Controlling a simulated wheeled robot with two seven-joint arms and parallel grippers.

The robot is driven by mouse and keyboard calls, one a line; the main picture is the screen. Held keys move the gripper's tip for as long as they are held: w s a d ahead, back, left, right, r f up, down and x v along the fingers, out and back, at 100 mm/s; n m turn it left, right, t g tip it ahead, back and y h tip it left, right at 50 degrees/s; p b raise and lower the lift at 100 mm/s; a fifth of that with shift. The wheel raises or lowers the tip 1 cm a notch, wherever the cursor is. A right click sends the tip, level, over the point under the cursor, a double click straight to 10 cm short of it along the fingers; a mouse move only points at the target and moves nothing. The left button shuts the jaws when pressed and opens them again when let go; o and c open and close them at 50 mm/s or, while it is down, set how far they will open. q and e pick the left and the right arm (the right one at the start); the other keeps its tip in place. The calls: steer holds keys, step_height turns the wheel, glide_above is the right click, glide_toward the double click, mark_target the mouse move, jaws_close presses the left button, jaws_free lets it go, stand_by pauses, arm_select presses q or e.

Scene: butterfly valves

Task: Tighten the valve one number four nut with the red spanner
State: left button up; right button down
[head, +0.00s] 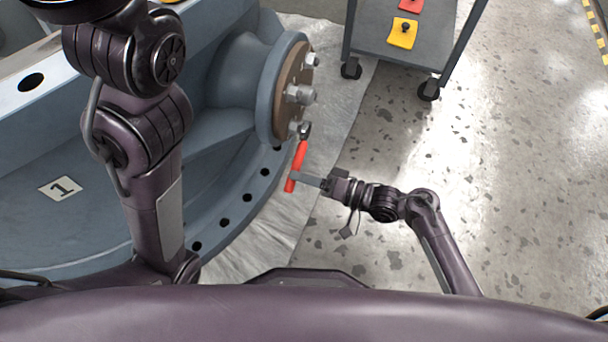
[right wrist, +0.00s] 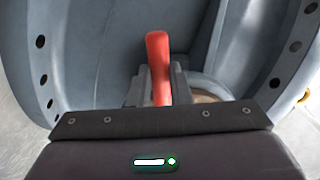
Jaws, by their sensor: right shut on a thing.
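The red spanner (head: 297,168) is held by its handle in my right gripper (head: 302,179). Its metal head (head: 304,130) is at the lowest visible nut (head: 294,127) on the flange; I cannot tell whether it is seated on it. The flange (head: 283,92) has a brown face with several nuts and belongs to the blue-grey valve marked with a number 1 label (head: 62,188). In the right wrist view the red handle (right wrist: 158,65) rises between the fingers. My left arm stands at the left of the head view; its gripper is not visible.
A grey cart (head: 390,40) on wheels stands at the top right with a yellow piece (head: 403,33) and a red piece (head: 411,4) on it. The lower rim with bolt holes curves below the flange. The speckled floor (head: 510,180) at right is clear.

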steer(key=shift+w+a, duration=0.1)
steer(key=shift+a, duration=0.1)
steer(key=shift+w+a+r, duration=0.1)
steer(key=shift+w+a, duration=0.05)
steer(key=shift+a, duration=0.35)
steer(key=shift+a, duration=0.15)
stand_by(0.3)
steer(key=shift+w+a+p, duration=0.15)
steer(key=shift+a+p, duration=0.15)
stand_by(0.7)
stand_by(0.4)
